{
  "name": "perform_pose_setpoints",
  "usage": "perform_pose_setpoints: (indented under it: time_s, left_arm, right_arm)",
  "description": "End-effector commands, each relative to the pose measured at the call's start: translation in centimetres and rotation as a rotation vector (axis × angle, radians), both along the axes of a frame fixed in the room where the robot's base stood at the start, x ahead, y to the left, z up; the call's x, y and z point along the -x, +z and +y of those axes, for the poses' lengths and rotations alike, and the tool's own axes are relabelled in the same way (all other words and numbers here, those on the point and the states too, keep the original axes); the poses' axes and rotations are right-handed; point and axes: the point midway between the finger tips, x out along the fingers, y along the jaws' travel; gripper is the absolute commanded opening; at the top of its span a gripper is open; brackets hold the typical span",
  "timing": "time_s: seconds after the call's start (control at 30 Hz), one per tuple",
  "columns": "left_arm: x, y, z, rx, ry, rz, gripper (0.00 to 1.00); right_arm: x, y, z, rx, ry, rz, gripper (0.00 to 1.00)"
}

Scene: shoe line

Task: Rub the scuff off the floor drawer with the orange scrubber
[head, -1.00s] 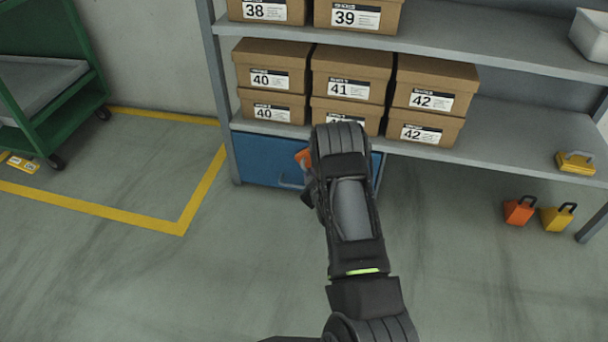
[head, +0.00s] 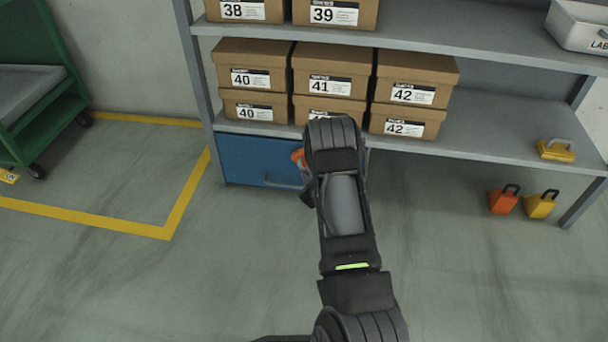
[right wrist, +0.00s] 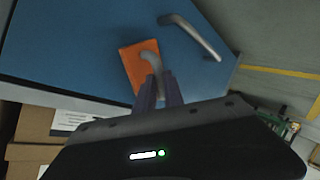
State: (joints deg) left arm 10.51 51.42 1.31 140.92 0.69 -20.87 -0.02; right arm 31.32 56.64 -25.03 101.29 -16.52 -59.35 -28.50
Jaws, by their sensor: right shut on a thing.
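The blue floor drawer (head: 243,160) sits under the lowest shelf at the left; its front and bar handle also show in the right wrist view (right wrist: 75,45). My right gripper (right wrist: 158,88) is shut on the grey handle of the orange scrubber (right wrist: 136,62). The scrubber appears to lie against the blue front, beside the drawer's bar handle (right wrist: 192,37). In the head view my right arm hides most of the gripper, and only a bit of the scrubber (head: 298,158) shows. I see no scuff; part of the drawer front is hidden. My left gripper is out of view.
Shoe boxes (head: 250,77) stand on the shelves above. A yellow block with a handle (head: 557,150) is on the lower shelf. An orange block (head: 503,200) and a yellow block (head: 540,205) stand on the floor at right. A green cart (head: 48,125) is at left.

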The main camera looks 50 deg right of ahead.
Motion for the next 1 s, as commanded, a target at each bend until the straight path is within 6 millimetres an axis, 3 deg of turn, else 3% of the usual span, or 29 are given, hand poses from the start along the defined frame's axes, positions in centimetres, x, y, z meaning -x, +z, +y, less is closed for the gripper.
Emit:
perform_pose_setpoints:
  time_s: [0.27,0.7,1.0]
  left_arm:
    - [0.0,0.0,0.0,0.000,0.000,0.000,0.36]
    - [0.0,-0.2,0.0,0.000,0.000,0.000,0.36]
    - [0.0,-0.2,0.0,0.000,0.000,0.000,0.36]
  right_arm:
    - [0.1,0.0,-0.1,0.001,-0.001,0.000,0.00]
    - [2.7,-0.1,-1.8,-0.001,0.001,0.002,0.00]
    - [2.9,-0.1,-1.9,-0.001,0.004,0.001,0.00]
